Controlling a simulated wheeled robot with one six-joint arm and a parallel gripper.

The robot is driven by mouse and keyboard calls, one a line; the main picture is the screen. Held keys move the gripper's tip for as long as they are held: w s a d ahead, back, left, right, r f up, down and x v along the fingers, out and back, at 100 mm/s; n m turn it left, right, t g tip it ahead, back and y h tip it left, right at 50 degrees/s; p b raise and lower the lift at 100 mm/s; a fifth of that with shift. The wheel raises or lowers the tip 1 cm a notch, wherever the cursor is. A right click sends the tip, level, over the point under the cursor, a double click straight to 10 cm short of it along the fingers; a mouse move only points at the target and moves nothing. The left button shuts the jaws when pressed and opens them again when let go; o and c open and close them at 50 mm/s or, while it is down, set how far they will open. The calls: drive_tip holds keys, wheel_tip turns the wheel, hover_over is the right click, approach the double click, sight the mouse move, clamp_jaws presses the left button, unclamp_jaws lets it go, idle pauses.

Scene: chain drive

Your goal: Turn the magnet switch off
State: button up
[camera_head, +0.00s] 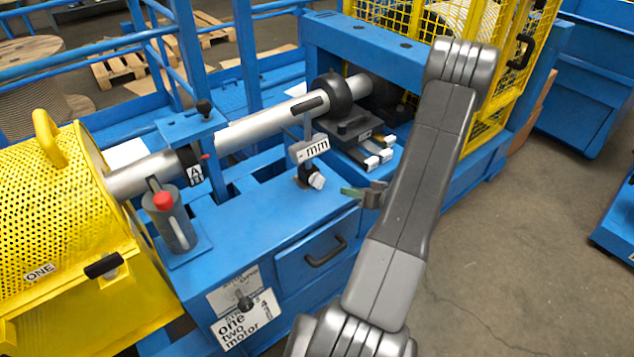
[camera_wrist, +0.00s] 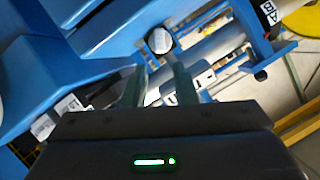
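In the head view, a small stand with an "mm" label (camera_head: 313,148) is on the blue bench under the silver shaft. A dark base with a pale knob (camera_head: 317,181) is at its foot; this looks like the magnet switch, but its setting is too small to read. My gripper (camera_head: 358,192) is just right of the knob, apart from it, near the bench's front edge. In the wrist view my gripper (camera_wrist: 160,72) shows two separated fingers with nothing clearly between them. A round, pale-faced part (camera_wrist: 159,40) is beyond the fingertips; I cannot tell whether it is the knob.
The silver shaft (camera_head: 240,132) runs above the bench. A grey can with a red cap (camera_head: 170,220) stands at the left. A drawer (camera_head: 322,248) is in the bench front. Yellow guards (camera_head: 50,190) flank the machine. Open floor (camera_head: 530,240) is at the right.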

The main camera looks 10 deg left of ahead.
sight(323, 184)
drive_tip(key=x, duration=1.1)
drive_tip(key=shift+a, duration=0.15)
clamp_jaws()
